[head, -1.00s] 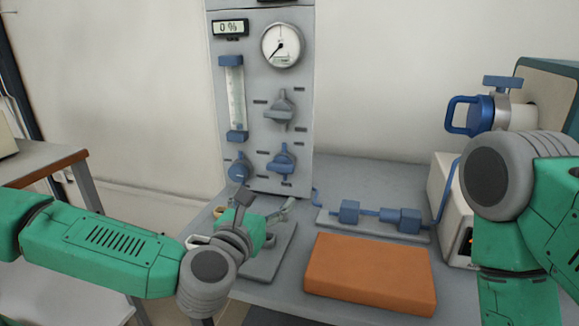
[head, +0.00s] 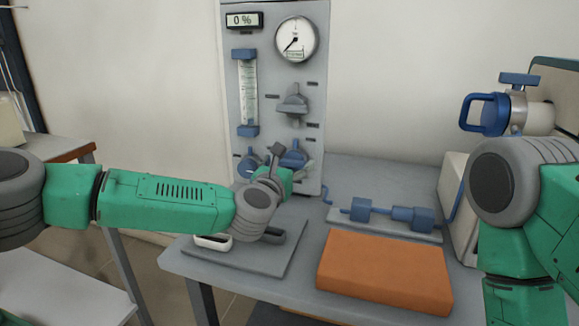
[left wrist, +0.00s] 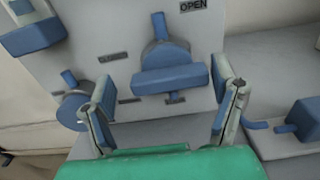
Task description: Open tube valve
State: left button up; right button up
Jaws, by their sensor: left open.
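A grey panel (head: 315,110) carries a blue valve handle (head: 293,154) at its lower right, partly hidden behind my left gripper. In the left wrist view this blue handle (left wrist: 170,80) has a wide crossbar lying nearly level. An "OPEN" label (left wrist: 193,5) is above it to the right and a "CLOSED" label (left wrist: 113,56) is to its left. My left gripper (left wrist: 164,84) is open, with one finger on each side of the handle and no clear contact. In the head view it (head: 290,168) is close in front of the panel. My right gripper is out of frame.
A second blue knob (left wrist: 73,108) sits close by the left finger. A grey valve (head: 293,105), gauge (head: 297,39) and flow tube (head: 247,90) are higher up. An orange block (head: 385,272) and blue pipe fittings (head: 393,214) occupy the table's right.

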pick_arm(q)
jog(key=shift+d, duration=0.3)
jog(key=shift+c, duration=1.2)
jog(key=shift+d, duration=0.3)
jog(key=c, duration=0.9)
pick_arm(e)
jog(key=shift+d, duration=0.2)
